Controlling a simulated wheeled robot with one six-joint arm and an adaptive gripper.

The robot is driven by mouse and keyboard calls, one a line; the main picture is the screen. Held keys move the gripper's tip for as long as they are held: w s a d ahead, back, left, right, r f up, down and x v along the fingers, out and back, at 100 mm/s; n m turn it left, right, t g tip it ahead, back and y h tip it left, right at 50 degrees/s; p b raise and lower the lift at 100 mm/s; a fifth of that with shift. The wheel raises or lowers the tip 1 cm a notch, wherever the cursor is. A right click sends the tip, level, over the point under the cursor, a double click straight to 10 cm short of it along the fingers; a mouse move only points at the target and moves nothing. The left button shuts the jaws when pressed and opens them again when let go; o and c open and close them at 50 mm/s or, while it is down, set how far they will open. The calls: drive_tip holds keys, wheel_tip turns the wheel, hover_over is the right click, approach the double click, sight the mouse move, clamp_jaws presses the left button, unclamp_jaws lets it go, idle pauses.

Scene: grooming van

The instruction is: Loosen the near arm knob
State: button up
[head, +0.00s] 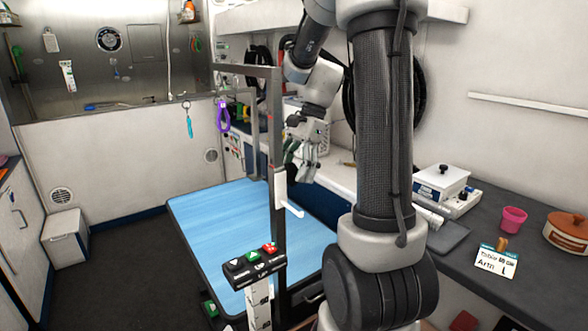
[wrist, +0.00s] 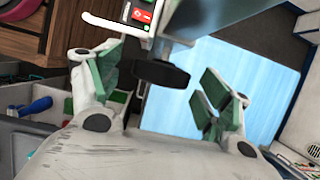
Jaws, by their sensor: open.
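A black knob (wrist: 160,75) shows in the wrist view, beside a grey post. It lies between the two green-padded fingers of my gripper (wrist: 163,86), which is open. Gaps show on both sides of the knob, and I cannot tell how deep it sits between the fingers. In the head view my gripper (head: 301,163) is just right of the upright grooming post (head: 277,130), above the blue table (head: 222,225). I cannot make out the knob there. A white bracket (head: 281,190) sits on the post below the gripper.
A control box (head: 254,263) with coloured buttons stands at the table's near end. A white bar (wrist: 118,25) runs close to the fingers in the wrist view. The right counter holds a white box (head: 441,183), a pink cup (head: 513,219) and a label card (head: 496,262). The left floor is clear.

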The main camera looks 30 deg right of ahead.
drive_tip(key=c, duration=1)
drive_tip(key=shift+t, duration=0.3)
drive_tip(key=t, duration=0.3)
drive_tip(key=shift+s+d+n, duration=0.1)
drive_tip(key=shift+s+n, duration=0.25)
drive_tip(key=shift+n, duration=0.05)
drive_tip(key=shift+s+f+n+t+y, duration=0.1)
drive_tip(key=shift+f+n+t+y, duration=0.4)
drive_tip(key=shift+t, duration=1.85)
drive_tip(key=shift+s+f+n+t+y, duration=0.15)
drive_tip(key=shift+n+t+y, duration=0.7)
drive_tip(key=shift+t, duration=1.55)
drive_tip(key=shift+s+f+n+t+y, duration=0.2)
drive_tip(key=shift+n+t+y, duration=0.5)
drive_tip(key=shift+t, duration=1.65)
drive_tip(key=shift+w+n, duration=0.1)
drive_tip(key=shift+n, duration=0.15)
